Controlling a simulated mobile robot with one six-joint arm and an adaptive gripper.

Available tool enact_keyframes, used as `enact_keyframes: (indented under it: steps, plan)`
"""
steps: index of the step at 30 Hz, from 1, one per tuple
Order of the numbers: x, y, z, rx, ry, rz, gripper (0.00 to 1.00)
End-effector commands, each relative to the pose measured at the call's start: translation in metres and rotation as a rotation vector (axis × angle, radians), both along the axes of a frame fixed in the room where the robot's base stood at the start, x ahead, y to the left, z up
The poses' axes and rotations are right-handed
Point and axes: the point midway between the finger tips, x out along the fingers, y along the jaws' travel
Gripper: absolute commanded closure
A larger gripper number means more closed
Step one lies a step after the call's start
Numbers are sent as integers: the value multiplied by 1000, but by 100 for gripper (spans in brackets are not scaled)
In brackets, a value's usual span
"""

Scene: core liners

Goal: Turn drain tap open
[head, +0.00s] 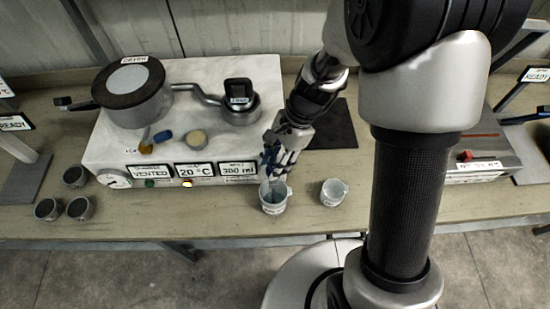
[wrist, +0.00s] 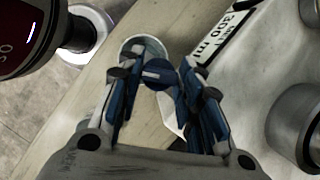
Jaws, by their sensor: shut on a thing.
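The drain tap (wrist: 158,74) shows in the wrist view as a round blue knob with a pale bar across its face, at the front edge of the white machine (head: 100,150). My gripper (head: 272,162) has its blue-padded fingers on both sides of the knob and is shut on it; the fingers also show in the wrist view (wrist: 160,88). A beaker (head: 273,207) stands on the bench directly below the gripper; its round top shows behind the knob in the wrist view (wrist: 147,46). In the head view my fingers hide the tap.
The machine carries a lidded pot (head: 133,100), a smaller metal cylinder (head: 241,112) and displays reading VENTED, 20 °C and a ml value. A second beaker (head: 334,192) stands to the right. Several small dark cups (head: 75,177) stand left. Bench space in front is narrow.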

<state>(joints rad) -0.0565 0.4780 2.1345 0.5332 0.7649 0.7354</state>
Motion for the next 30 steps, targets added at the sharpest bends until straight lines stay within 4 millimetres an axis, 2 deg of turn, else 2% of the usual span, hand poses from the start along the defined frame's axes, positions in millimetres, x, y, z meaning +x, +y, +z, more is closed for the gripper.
enact_keyframes:
  steps: [21, 30]
  plan:
    - [4, 4, 2, 0, 0, 680, 91]
    - [4, 5, 1, 0, 0, 917, 91]
